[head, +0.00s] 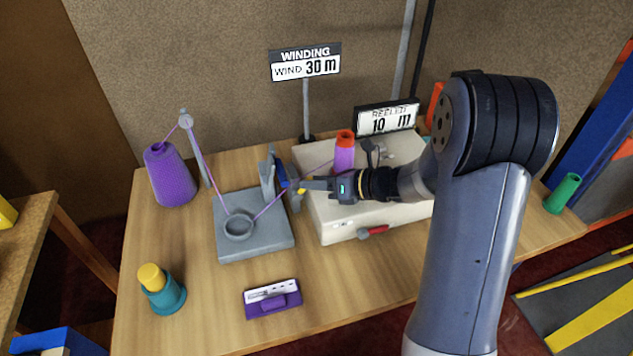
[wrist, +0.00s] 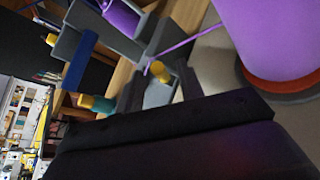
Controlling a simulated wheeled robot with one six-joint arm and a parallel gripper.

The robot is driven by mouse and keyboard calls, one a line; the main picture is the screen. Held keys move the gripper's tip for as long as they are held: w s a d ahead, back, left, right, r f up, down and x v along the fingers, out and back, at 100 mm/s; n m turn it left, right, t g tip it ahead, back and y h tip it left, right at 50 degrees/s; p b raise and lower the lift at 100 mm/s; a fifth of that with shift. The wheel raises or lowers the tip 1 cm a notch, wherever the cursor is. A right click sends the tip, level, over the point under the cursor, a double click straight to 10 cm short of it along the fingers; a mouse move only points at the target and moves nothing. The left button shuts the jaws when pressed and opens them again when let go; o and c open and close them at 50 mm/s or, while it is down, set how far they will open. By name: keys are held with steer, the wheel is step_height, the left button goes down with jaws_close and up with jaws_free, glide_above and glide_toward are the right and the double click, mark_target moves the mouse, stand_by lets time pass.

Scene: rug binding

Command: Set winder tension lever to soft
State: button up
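The winder is a cream box (head: 345,222) with a purple cone on top (head: 344,157), which has an orange-red end. A purple thread runs to it past a grey upright bracket (head: 268,180) with a blue part (head: 281,174). My gripper (head: 303,186) is level beside this bracket, at the winder's left side. In the wrist view a small yellow knob (wrist: 160,72) and a blue strip (wrist: 79,60) show near the thread. Which piece is the tension lever, and any soft marking, I cannot make out. Whether my fingers touch or hold anything is unclear.
A purple yarn cone (head: 170,176) and guide post (head: 196,150) stand left. A grey plate with a ring (head: 250,245) lies before the bracket. A teal-yellow spool (head: 162,290) and purple labelled block (head: 273,300) sit at the front. Signs (head: 306,64) stand behind; a green tube (head: 562,194) is right.

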steer(key=shift+a, duration=0.1)
steer(key=shift+c, duration=0.4)
jaws_close()
steer(key=shift+a+r+h+p, duration=0.25)
steer(key=shift+r+h+p, duration=0.15)
steer(key=shift+p, duration=0.3)
steer(key=shift+s+a+r+n+h+p, duration=0.15)
steer(key=shift+a+n+h+p, duration=0.2)
steer(key=shift+n+h+p, duration=0.2)
steer(key=shift+a+h, duration=0.1)
steer(key=shift+h, duration=0.25)
steer(key=shift+o, duration=0.4)
jaws_free()
